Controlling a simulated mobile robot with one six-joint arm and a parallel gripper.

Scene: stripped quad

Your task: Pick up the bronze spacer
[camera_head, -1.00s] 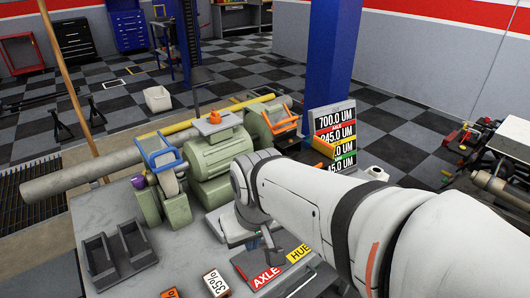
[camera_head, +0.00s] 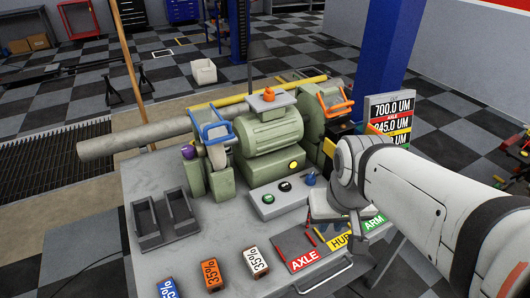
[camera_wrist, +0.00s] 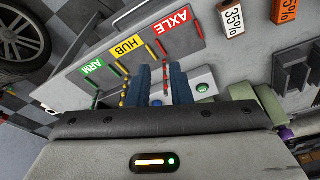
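I cannot clearly make out a bronze spacer in either view. My gripper shows in the wrist view (camera_wrist: 160,70) as two blue fingers that stand apart, with a thin red post visible between them. It hangs over the near bench beside a tray with red AXLE (camera_head: 304,260), yellow HUB (camera_head: 340,241) and green ARM (camera_head: 374,223) labels. Thin coloured posts stand by these labels.
A green grinder (camera_head: 270,132) stands behind a control box (camera_head: 268,207) with buttons. A grey two-slot holder (camera_head: 150,238) is left. A sign (camera_head: 392,110) stands behind my arm.

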